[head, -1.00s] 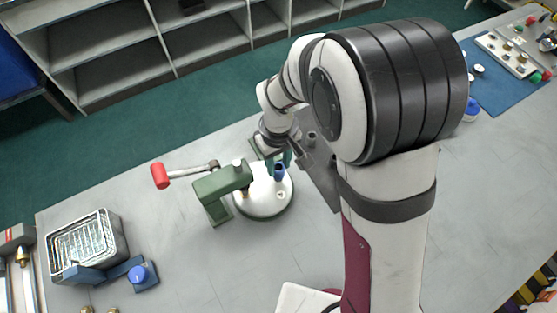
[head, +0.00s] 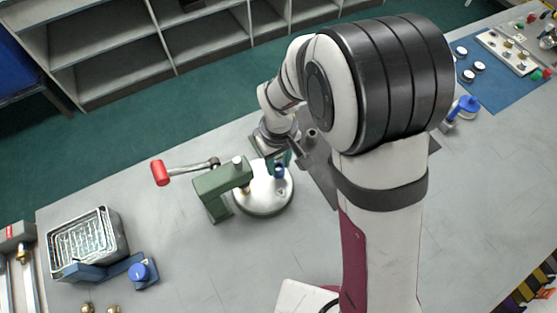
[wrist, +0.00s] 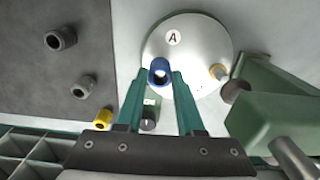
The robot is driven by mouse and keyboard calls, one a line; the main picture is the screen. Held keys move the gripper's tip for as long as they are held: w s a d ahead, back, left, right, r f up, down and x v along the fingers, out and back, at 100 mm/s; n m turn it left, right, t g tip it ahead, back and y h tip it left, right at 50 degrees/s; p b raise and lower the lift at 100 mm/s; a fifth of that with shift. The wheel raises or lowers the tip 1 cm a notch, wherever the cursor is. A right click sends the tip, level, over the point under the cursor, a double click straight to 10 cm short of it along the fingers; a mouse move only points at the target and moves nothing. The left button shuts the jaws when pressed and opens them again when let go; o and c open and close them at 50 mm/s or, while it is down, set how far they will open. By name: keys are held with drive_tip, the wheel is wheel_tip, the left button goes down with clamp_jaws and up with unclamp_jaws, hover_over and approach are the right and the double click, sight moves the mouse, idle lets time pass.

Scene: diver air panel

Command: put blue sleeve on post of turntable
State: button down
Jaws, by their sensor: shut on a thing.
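The blue sleeve (wrist: 159,70) is a short open tube, seen from above with its dark bore in the wrist view. My gripper (wrist: 159,76) is shut on it, one teal finger on each side. The sleeve also shows in the head view (head: 279,171), over the right part of the turntable (head: 262,203). The turntable is a pale round disc, marked "A" in the wrist view (wrist: 190,30). A brass-coloured peg (wrist: 218,72) shows at the disc's right side. No post shows under the sleeve, and I cannot tell whether the sleeve is around one.
A green press (head: 222,181) with a red-handled lever (head: 160,173) stands close beside the disc. A wire basket (head: 88,240) sits at far left.

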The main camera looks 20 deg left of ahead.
drive_tip(key=shift+c, duration=0.2)
unclamp_jaws()
idle(0.5)
wheel_tip(320, 180, up, 8)
drive_tip(key=shift+f, duration=0.2)
idle(0.4)
